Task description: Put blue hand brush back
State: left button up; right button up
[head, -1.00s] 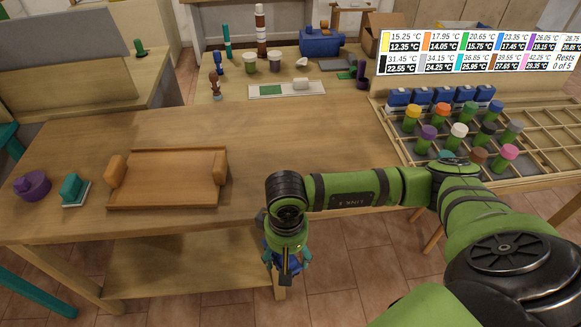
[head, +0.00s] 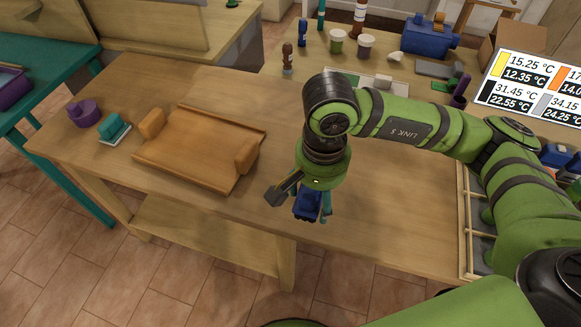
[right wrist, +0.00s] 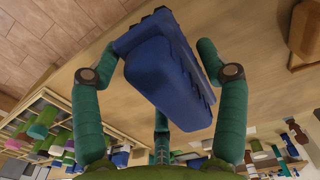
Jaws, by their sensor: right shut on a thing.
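The blue hand brush (head: 307,204) is in my right gripper (head: 311,197), hanging over the front part of the wooden table. In the right wrist view the brush (right wrist: 165,80) sits tilted between the teal fingers of the gripper (right wrist: 160,65), with the table top behind it. My right gripper is shut on it. The gripper body hides part of the brush in the head view. My left gripper is not in view.
A wooden tray (head: 195,150) lies left of the gripper, with a teal brush-like block (head: 115,129) and a purple holder (head: 84,113) beyond it. A teal table (head: 50,70) stands far left. Bottles, jars and a blue box (head: 425,35) stand at the back. A compartment rack (head: 466,225) is at right.

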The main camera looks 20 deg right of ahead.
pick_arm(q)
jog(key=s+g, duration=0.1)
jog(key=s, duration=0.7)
pick_arm(e)
jog(key=shift+s, duration=0.1)
jog(key=w+f+p, duration=0.1)
jog(key=w+f, duration=0.1)
jog(key=w, duration=0.1)
jog(key=w+f+p, duration=0.1)
jog(key=w+f, duration=0.1)
jog(key=w, duration=0.2)
jog(key=w+f, duration=0.2)
jog(key=w, duration=0.1)
jog(key=shift+w+d+f+p, duration=0.2)
jog(key=shift+w+p, duration=0.1)
jog(key=shift+p, duration=0.1)
jog(key=shift+w+f, duration=0.15)
jog(key=shift+w, duration=0.05)
jog(key=shift+f, duration=0.2)
jog(key=shift+f+p, duration=0.3)
jog(key=shift+f, duration=0.05)
notch_tip(320, 180, down, 2)
jog(key=shift+f, duration=0.55)
jog(key=o, duration=1)
jog(key=shift+r, duration=0.1)
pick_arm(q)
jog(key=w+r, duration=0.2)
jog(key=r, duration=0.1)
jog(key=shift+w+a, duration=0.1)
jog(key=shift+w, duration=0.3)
